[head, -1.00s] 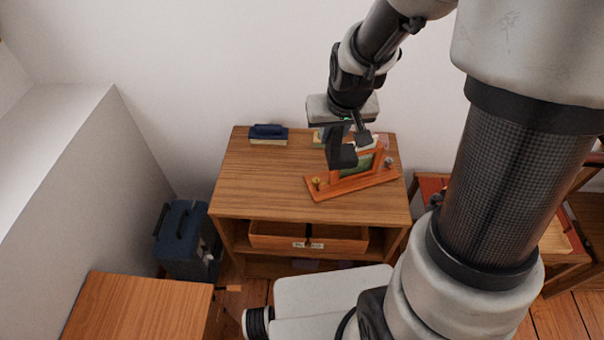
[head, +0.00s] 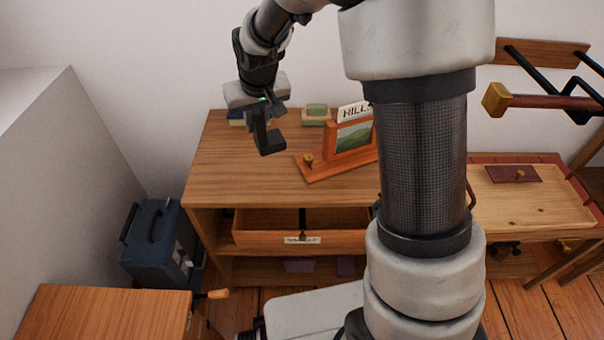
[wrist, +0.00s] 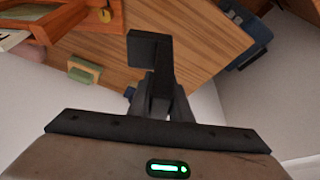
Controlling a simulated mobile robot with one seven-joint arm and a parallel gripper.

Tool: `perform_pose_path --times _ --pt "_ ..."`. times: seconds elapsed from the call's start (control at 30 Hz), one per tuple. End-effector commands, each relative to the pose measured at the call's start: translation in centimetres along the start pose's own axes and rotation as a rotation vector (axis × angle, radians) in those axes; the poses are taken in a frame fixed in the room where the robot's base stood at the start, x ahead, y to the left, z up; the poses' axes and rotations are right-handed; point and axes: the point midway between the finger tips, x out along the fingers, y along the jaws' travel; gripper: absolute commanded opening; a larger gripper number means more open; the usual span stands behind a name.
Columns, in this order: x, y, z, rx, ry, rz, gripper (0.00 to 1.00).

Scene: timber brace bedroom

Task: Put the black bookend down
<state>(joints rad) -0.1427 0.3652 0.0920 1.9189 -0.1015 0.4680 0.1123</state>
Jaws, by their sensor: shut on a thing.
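The black bookend (head: 269,142) is an L-shaped dark piece below my gripper (head: 259,112). My gripper is shut on it, and the bookend appears to hang above the left-back part of the wooden desk (head: 235,175), apart from its top. In the wrist view the bookend (wrist: 148,50) juts out from between the fingers of my gripper (wrist: 163,100), with the desk top behind it. The part between the fingers is hidden.
A wooden stand with a framed picture (head: 352,138) is to the right on the desk. A green block (head: 316,113) lies at the back; a dark blue item (head: 236,119) is partly hidden behind my gripper. The desk's left and front top are clear. A drawer (head: 270,238) stands open.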

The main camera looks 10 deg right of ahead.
Motion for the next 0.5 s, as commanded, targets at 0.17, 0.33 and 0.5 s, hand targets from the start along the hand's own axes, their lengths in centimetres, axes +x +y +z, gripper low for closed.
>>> perform_pose_path --times 0.17,0.33,0.5 --pt "1.6 -0.6 -0.2 -0.008 0.005 -0.004 0.00" --pt "4.1 -0.7 0.9 -0.009 0.002 -0.004 0.00" --pt "6.2 -0.7 1.7 -0.010 0.004 -0.005 0.00"
